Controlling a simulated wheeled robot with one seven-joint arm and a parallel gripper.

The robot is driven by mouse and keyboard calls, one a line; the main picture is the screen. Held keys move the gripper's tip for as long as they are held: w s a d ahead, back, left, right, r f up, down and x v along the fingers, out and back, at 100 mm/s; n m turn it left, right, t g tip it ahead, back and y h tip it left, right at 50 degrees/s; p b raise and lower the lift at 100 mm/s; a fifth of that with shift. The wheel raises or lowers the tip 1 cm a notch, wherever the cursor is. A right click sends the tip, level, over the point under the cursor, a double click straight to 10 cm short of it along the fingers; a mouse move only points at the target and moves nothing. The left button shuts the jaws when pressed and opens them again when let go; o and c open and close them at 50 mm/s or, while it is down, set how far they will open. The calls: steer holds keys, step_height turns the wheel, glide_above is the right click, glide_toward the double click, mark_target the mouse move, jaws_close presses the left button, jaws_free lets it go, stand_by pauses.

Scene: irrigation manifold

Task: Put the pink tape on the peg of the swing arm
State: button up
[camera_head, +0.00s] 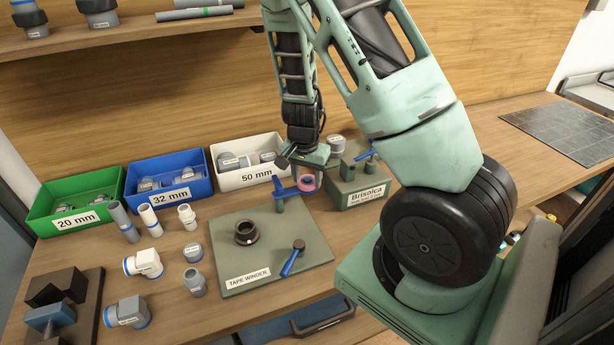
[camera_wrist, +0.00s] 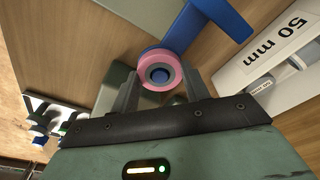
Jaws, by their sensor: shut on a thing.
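The pink tape (camera_head: 307,183) is a small roll. My gripper (camera_head: 309,171) is shut on it from above, and the wrist view shows the roll (camera_wrist: 146,70) between the two fingers (camera_wrist: 160,82). The blue swing arm (camera_head: 287,191) sits on a post at the back of the tape winder board (camera_head: 232,212). One end of it reaches the roll, and it also shows in the wrist view (camera_wrist: 221,16). A dark blue round end shows inside the roll's grey core, in line with the swing arm's end. I cannot tell how deep the peg sits in the core.
A black ring (camera_head: 246,239) and a blue-handled crank (camera_head: 291,262) are on the board. A grey-green Brixolca block (camera_head: 360,191) stands close on the right. White (camera_head: 246,178), blue (camera_head: 167,198) and green (camera_head: 75,217) bins stand behind. Loose fittings lie left of the board.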

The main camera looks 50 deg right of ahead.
steer(key=shift+f, duration=0.2)
steer(key=o, duration=0.9)
steer(key=shift+o, duration=0.2)
steer(key=shift+r, duration=0.2)
